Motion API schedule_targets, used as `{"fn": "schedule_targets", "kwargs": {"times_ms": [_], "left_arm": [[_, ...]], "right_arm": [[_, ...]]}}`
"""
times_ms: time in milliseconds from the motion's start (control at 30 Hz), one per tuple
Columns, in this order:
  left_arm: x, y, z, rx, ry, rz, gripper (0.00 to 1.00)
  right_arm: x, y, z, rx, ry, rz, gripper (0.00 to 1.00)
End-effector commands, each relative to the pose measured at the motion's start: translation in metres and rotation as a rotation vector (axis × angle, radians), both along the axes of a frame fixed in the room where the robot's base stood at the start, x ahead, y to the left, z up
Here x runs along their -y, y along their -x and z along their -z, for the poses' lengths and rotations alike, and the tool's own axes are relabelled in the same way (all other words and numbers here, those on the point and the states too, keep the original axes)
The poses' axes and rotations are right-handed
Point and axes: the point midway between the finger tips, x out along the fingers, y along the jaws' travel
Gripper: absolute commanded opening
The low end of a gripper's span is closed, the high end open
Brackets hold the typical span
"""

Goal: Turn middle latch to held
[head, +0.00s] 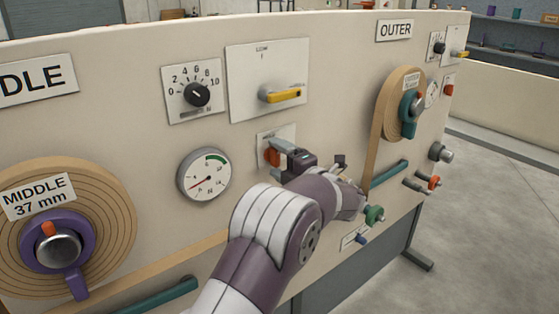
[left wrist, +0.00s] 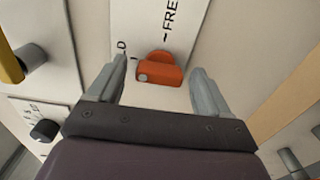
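The middle latch is an orange lever on a white plate. In the head view the latch (head: 271,157) shows in part at the left of my left gripper (head: 285,152), which hides some of the plate. In the left wrist view the latch (left wrist: 165,70) lies between the two grey fingers of my left gripper (left wrist: 159,67). The fingers are apart, with a visible gap on both sides of the latch. "FRE" and a "D" show on the plate (left wrist: 150,20) beside it; the rest of the lettering is cut off or hidden. My right gripper is not in view.
A yellow lever (head: 281,96) sits above the latch on a white plate. A round dial gauge (head: 204,174) is at its left, with a black knob (head: 197,94) above. The middle roll (head: 110,225) is lower left; the outer roll (head: 386,120) is right of my arm.

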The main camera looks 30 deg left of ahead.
Motion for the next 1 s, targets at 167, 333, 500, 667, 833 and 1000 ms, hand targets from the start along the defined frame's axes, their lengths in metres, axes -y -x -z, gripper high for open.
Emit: {"fn": "schedule_targets", "kwargs": {"times_ms": [167,333,500,667,833,1000], "left_arm": [[0.003,0.001,0.000,0.000,0.000,0.001,0.79],[0.033,0.012,0.001,0.000,0.000,0.006,0.79],[0.077,0.031,0.001,0.000,0.000,0.006,0.79],[0.106,0.043,0.001,0.000,0.000,0.003,0.79],[0.117,0.049,0.000,0.000,0.000,0.001,0.79],[0.117,0.049,0.000,0.000,0.000,0.000,0.79]], "right_arm": [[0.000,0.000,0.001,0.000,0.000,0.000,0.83],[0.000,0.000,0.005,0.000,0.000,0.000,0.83],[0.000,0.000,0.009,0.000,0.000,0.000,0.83],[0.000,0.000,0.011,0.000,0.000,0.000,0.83],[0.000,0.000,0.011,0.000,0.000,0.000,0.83],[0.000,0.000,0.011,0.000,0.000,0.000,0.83]]}}
